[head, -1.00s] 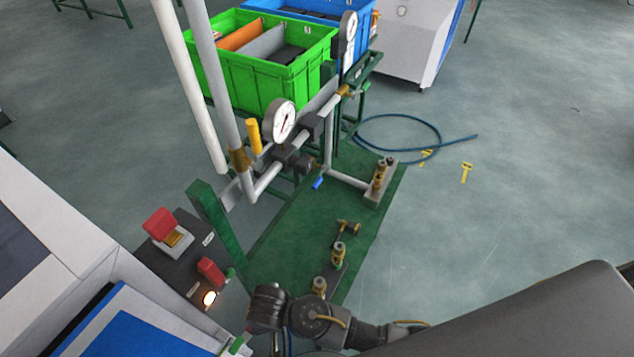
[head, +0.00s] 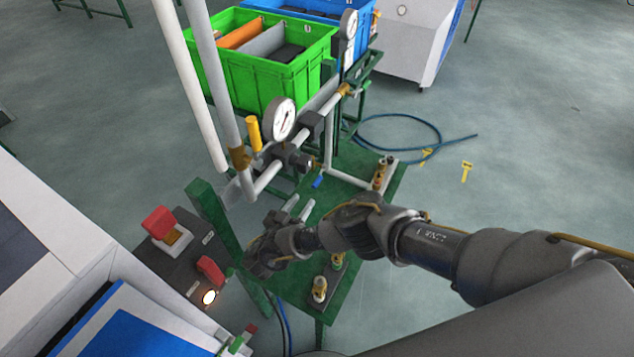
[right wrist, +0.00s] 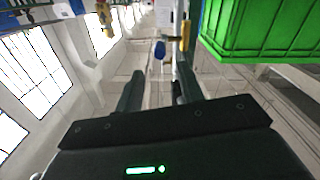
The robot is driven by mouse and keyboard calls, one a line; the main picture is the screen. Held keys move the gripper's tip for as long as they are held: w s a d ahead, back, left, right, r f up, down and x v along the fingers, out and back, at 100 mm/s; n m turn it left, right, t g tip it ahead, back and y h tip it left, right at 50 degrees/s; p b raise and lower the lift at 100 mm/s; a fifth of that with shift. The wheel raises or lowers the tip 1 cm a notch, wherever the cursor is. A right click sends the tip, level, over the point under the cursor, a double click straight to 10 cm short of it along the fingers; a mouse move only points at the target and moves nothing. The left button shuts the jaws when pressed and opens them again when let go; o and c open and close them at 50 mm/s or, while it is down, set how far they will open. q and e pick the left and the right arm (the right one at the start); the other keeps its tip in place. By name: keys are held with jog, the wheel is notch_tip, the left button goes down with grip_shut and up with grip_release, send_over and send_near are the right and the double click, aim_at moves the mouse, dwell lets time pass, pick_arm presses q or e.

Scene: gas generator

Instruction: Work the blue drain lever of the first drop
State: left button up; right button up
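The blue drain lever (head: 317,181) hangs below the grey pipe of the first drop, above the green bench top. It also shows in the right wrist view (right wrist: 159,50), ahead of my fingers and between their directions. My right gripper (head: 299,206) is below and slightly left of the lever in the head view. In the right wrist view its two dark fingers (right wrist: 158,88) stand apart with nothing between them. A gap shows between the fingertips and the lever. My left gripper is not in view.
Pressure gauges (head: 281,119) and a yellow lever (head: 253,134) sit on the pipework. A green crate (head: 262,80) stands behind. A control box with red switches (head: 210,270) is at the left. Brass fittings (head: 319,290) stand on the green bench (head: 345,200).

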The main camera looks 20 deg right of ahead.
aim_at(319, 179)
jog(key=b+x, duration=0.4)
jog(key=x, duration=0.1)
jog(key=b+x, duration=0.2)
jog(key=x, duration=0.1)
jog(key=shift+w+d+f, duration=0.15)
jog(key=shift+d+f, duration=0.05)
jog(key=shift+f, duration=0.2)
jog(key=shift+w+d+r+b, duration=0.2)
jog(key=shift+w+d+b, duration=0.15)
jog(key=shift+b, duration=0.25)
jog(key=shift+w+d+r, duration=0.1)
jog(key=c, duration=0.7)
grip_shut()
